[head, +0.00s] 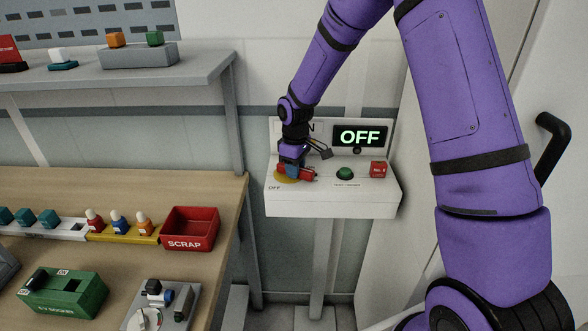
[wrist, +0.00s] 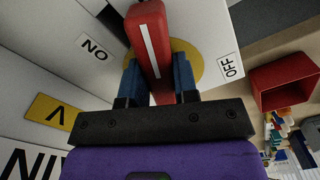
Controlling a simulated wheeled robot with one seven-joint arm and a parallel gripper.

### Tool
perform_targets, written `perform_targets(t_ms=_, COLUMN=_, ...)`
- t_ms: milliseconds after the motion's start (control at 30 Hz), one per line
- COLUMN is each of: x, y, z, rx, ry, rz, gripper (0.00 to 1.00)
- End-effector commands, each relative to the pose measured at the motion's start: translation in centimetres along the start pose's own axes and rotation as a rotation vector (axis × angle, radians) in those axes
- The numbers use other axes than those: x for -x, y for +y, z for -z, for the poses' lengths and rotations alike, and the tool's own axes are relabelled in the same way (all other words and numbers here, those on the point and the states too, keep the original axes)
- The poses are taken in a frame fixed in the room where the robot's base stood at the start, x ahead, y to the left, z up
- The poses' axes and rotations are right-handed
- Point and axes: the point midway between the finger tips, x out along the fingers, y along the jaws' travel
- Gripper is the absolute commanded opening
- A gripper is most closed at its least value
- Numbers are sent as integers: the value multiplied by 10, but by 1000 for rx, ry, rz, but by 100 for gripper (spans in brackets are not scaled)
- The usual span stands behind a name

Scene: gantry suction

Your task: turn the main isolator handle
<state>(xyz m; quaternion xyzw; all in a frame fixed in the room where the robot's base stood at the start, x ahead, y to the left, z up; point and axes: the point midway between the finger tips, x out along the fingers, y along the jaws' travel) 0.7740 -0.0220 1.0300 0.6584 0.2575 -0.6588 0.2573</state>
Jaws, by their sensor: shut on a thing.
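The main isolator handle is a red bar with a white line along its top, seen in the wrist view (wrist: 149,38). It sits on a yellow disc (wrist: 190,62) between an ON label at the left and an OFF label at the right, pointing at neither. In the head view the red handle (head: 308,174) shows on the left of a white panel box (head: 335,204), mostly covered by my gripper (head: 291,169). My gripper's blue fingers in the wrist view (wrist: 157,78) are shut on the handle, one on each side. The panel's display (head: 360,136) reads OFF.
A green button (head: 345,173) and a red block (head: 378,169) are on the panel right of the handle. A wooden bench (head: 215,257) at the left holds a red SCRAP bin (head: 189,229) and other parts. A black door handle (head: 551,145) is at the right.

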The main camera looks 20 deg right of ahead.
Motion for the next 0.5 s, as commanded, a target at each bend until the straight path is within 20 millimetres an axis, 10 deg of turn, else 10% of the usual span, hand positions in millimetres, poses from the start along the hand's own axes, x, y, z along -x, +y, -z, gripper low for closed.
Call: perform_targets(t_ms=500, x=1, y=8, z=2, rx=364, ry=2, rz=-2, gripper=0)
